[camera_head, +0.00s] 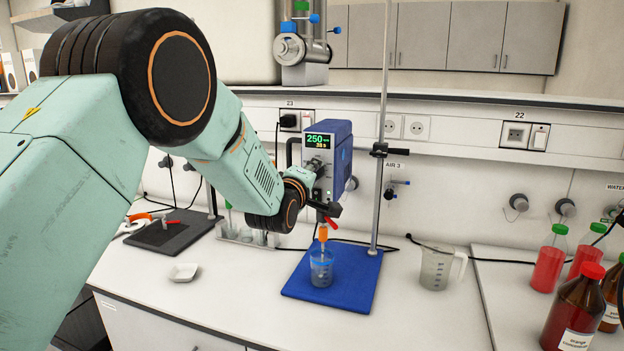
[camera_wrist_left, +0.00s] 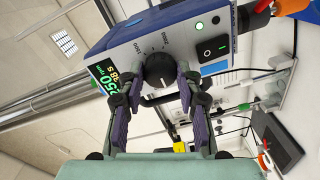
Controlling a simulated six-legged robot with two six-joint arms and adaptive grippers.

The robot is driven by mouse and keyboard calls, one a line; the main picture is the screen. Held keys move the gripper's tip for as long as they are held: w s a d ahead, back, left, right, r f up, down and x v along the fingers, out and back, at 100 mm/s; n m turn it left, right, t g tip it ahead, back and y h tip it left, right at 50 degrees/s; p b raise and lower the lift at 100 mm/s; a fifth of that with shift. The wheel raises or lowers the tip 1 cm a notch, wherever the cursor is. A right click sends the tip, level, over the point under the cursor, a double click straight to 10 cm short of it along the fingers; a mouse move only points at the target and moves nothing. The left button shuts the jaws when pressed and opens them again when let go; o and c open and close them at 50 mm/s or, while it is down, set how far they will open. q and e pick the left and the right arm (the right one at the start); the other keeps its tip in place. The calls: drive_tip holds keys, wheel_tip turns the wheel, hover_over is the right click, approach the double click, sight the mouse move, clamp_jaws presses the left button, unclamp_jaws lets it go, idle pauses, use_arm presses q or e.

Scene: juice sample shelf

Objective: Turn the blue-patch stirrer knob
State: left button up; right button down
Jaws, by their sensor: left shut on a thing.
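The stirrer (camera_head: 341,150) is a blue-housed unit with a grey front panel, held on an upright rod above a blue base plate (camera_head: 345,293). Its lit display reads 250 in both views. In the left wrist view, the black round stirrer knob (camera_wrist_left: 160,70) with a white pointer line sits on the panel (camera_wrist_left: 190,52) between my left gripper's fingers (camera_wrist_left: 160,84). The fingers are shut on the knob from both sides. In the head view, my left gripper (camera_head: 321,186) is at the stirrer's front and the wrist hides the knob. My right gripper is not in view.
A beaker (camera_head: 321,270) stands on the base plate under the stirrer's shaft. A clear jug (camera_head: 436,268) is to its right, with red and brown bottles (camera_head: 573,308) further right.

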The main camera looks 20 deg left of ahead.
use_arm(q)
drive_tip(key=n, duration=0.4)
drive_tip(key=shift+r+n+b, duration=0.1)
drive_tip(key=shift+n+b, duration=0.25)
drive_tip(key=shift+n, duration=0.35)
drive_tip(key=o, duration=1.2)
drive_tip(key=shift+w, duration=0.1)
drive_tip(key=shift+c, duration=0.2)
drive_tip(key=s, duration=1.2)
drive_tip(key=shift+a+r, duration=0.2)
drive_tip(key=shift+r, duration=0.05)
